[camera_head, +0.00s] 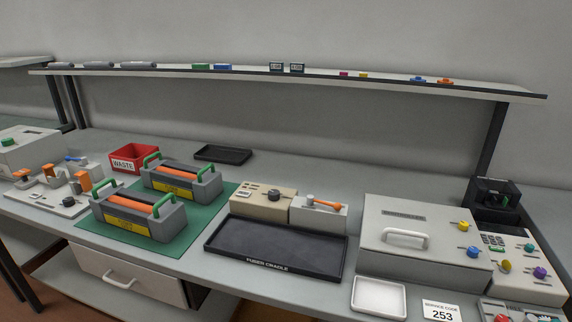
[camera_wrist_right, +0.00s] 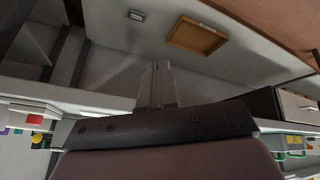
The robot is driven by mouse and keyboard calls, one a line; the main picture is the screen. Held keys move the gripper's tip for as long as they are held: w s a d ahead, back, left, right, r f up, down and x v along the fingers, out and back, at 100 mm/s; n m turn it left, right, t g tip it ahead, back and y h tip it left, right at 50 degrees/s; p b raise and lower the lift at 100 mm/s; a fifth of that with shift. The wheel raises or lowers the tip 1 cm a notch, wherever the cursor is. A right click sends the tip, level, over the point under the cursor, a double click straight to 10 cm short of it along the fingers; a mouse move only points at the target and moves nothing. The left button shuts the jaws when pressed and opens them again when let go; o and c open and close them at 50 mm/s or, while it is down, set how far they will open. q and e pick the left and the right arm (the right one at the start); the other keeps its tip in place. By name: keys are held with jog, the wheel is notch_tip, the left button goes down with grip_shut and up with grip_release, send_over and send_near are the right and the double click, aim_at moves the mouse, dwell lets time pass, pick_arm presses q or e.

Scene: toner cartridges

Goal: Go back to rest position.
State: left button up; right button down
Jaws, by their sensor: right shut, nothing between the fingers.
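My right gripper (camera_wrist_right: 157,88) shows in the right wrist view with its two fingers together, holding nothing. It points toward the far wall, clear of any object. Neither gripper shows in the head view, and my left gripper is in no view. Two grey toner cartridges with green handles and orange rollers, one behind (camera_head: 181,180) and one in front (camera_head: 138,215), rest on a green mat (camera_head: 213,218) on the bench.
The black fuser cradle tray (camera_head: 275,249) lies empty at the front edge. A red waste bin (camera_head: 134,158), a small black tray (camera_head: 223,154), a beige box (camera_head: 263,201) and a large grey case (camera_head: 425,242) stand on the bench. A shelf (camera_head: 290,77) spans above.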

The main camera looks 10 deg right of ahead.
jog(key=s+a+f+n+g+y, duration=0.1)
jog(key=s+a+g+y, duration=0.1)
jog(key=s+a, duration=0.2)
jog(key=w+a+f+t+y, duration=0.1)
jog(key=w+a+f+t, duration=0.2)
jog(key=w+f+t, duration=0.3)
jog(key=shift+w+f+n+t+y+p, duration=0.25)
jog(key=shift+f+n+t+p, duration=0.2)
jog(key=shift+f, duration=0.85)
